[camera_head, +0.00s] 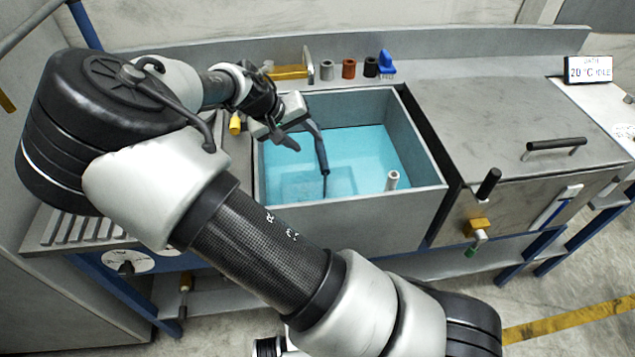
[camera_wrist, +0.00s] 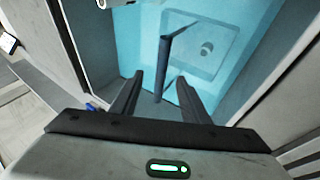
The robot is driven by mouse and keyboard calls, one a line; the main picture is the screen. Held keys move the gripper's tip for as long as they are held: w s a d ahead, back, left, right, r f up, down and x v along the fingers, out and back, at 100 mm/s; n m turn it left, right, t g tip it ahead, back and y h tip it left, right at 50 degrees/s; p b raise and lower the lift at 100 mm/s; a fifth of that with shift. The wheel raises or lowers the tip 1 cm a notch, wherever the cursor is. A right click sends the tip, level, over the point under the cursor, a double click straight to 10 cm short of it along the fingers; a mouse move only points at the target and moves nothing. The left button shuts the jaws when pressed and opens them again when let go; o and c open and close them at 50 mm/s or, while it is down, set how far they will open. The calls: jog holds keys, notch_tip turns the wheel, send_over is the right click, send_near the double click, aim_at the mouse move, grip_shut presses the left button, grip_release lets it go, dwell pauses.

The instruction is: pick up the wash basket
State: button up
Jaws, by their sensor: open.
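A dark upright bar with a thin rod (camera_head: 322,158) stands in the blue-water tank; it looks like the wash basket's handle. The basket body is not clearly visible under the water. My gripper (camera_head: 303,141) is over the tank, pointing down, close to the bar. In the wrist view, the two dark fingers of my gripper (camera_wrist: 160,82) are spread apart and empty. The bar (camera_wrist: 164,55) shows between and just beyond them, and I cannot tell whether it touches either finger.
The grey tank wall (camera_head: 352,213) surrounds the water, with a white pipe (camera_head: 392,180) at its front right. A closed metal lid (camera_head: 520,125) is on the right. Several small cylinders, including a red-brown one (camera_head: 349,68), and a blue object (camera_head: 386,64) stand on the back ledge.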

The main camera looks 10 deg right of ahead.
jog(key=w+d+f, duration=0.3)
jog(key=w+f, duration=0.1)
jog(key=f, duration=0.2)
jog(key=w+d+f+t, duration=0.1)
jog(key=w+d+f, duration=0.3)
jog(key=f, duration=0.3)
jog(key=shift+w+d+f+n+h+b, duration=0.2)
jog(key=shift+w+n+h+b, duration=0.1)
jog(key=shift+h, duration=0.1)
jog(key=shift+s+a, duration=0.1)
grip_shut()
jog(key=shift+r, duration=0.15)
dwell(0.9)
